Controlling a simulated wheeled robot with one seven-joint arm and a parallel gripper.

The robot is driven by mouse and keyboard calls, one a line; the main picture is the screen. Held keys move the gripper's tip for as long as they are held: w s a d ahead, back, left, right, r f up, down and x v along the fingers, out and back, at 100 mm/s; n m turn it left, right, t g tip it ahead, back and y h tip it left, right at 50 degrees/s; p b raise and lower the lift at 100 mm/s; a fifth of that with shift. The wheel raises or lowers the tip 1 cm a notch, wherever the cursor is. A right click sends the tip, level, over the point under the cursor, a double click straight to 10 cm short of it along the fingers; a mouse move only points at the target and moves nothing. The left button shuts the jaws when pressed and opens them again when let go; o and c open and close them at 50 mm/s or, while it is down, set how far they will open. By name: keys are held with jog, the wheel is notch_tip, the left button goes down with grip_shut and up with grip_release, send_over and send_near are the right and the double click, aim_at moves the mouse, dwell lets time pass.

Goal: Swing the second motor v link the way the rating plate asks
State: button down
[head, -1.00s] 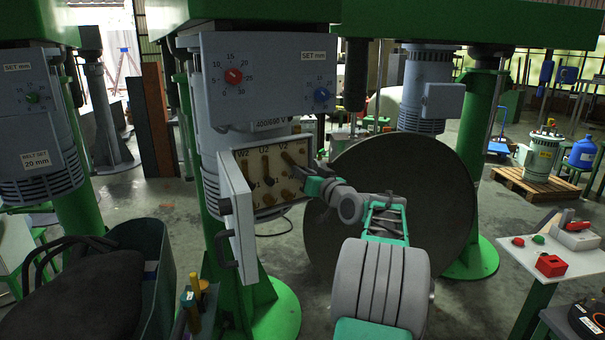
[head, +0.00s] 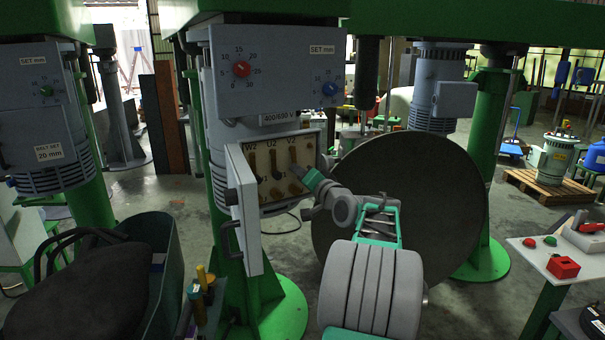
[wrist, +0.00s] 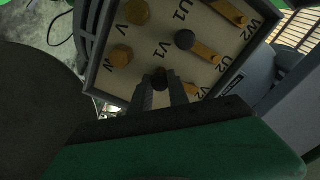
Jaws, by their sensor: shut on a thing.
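The open terminal box (head: 284,194) of the second motor shows a pale panel with W2, U2 and V2 along its top. The brass V link (head: 293,155) stands about upright below V2, roughly parallel to the U link (head: 272,160) and W link (head: 252,161). My gripper (head: 301,172) reaches in from the right and hides its lower end. In the wrist view my gripper (wrist: 162,88) is shut on the dark knob (wrist: 160,77) of the V link (wrist: 192,88). The rating plate (head: 279,117) above the box reads 400/690 V.
The box's open door (head: 244,210) hangs on the left of the terminals. A large dark disc (head: 430,200) stands behind my arm. A bin (head: 150,240) is at lower left, and a table with red and green buttons (head: 545,262) at right.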

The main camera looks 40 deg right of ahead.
jog(key=shift+w+a+m, duration=0.1)
jog(key=shift+a+m, duration=0.15)
jog(key=shift+m, duration=0.25)
jog(key=c, duration=1.3)
grip_release()
jog(key=shift+o, duration=0.2)
jog(key=b+v, duration=0.2)
jog(key=v, duration=0.6)
jog(key=shift+b, duration=0.35)
jog(key=shift+w, duration=0.15)
